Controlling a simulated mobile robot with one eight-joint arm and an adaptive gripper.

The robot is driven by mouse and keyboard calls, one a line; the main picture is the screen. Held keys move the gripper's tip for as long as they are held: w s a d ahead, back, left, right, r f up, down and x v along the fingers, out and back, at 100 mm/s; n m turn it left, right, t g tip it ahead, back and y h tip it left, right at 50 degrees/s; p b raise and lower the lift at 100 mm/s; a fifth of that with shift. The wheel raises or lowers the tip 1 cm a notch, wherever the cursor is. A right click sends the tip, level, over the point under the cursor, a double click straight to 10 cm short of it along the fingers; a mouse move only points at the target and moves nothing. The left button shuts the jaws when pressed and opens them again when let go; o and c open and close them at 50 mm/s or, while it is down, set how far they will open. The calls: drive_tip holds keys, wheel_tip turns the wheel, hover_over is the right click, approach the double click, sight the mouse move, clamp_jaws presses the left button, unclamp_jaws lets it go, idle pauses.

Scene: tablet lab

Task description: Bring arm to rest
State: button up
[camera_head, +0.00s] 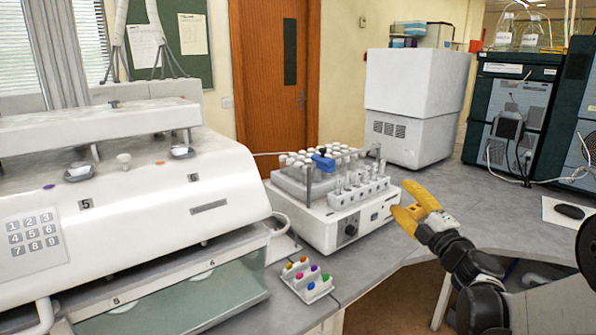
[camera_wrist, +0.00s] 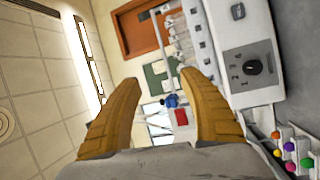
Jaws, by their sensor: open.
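My gripper (camera_head: 408,208) has yellow fingers and is at the right of the middle in the head view, at the end of my dark arm. It is in front of and to the right of a white benchtop device (camera_head: 345,233) with a rack of vials on top. In the wrist view my gripper (camera_wrist: 160,95) shows two yellow fingers spread apart with nothing between them. The white device's front panel with a dark knob (camera_wrist: 253,67) is beyond the right finger. The wrist view is turned on its side.
A large white machine (camera_head: 120,185) with a keypad fills the left. A small rack of coloured caps (camera_head: 305,280) lies on the bench in front of the vial device. A white box-shaped instrument (camera_head: 412,95) stands behind. Grey bench (camera_head: 455,190) is free to the right.

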drive_tip(key=s+d+r+m+h, duration=0.2)
drive_tip(key=s+r+m+h, duration=0.3)
drive_tip(key=m, duration=0.3)
drive_tip(key=s+f+m+g+h, duration=0.2)
drive_tip(key=s+m+g+h, duration=0.15)
drive_tip(key=s+m, duration=0.25)
drive_tip(key=s+a+f+m+g+y, duration=0.2)
drive_tip(key=s+a+f+g, duration=0.2)
drive_tip(key=s+f, duration=0.4)
drive_tip(key=s+a+f+m+g+y, duration=0.1)
drive_tip(key=s+a+f+m+g, duration=0.2)
drive_tip(key=s, duration=1.1)
drive_tip(key=a+f+g, duration=0.2)
drive_tip(key=a+f, duration=0.2)
drive_tip(key=f, duration=0.1)
drive_tip(key=shift+f+y, duration=0.25)
drive_tip(key=shift+y, duration=0.1)
drive_tip(key=shift+a, duration=0.1)
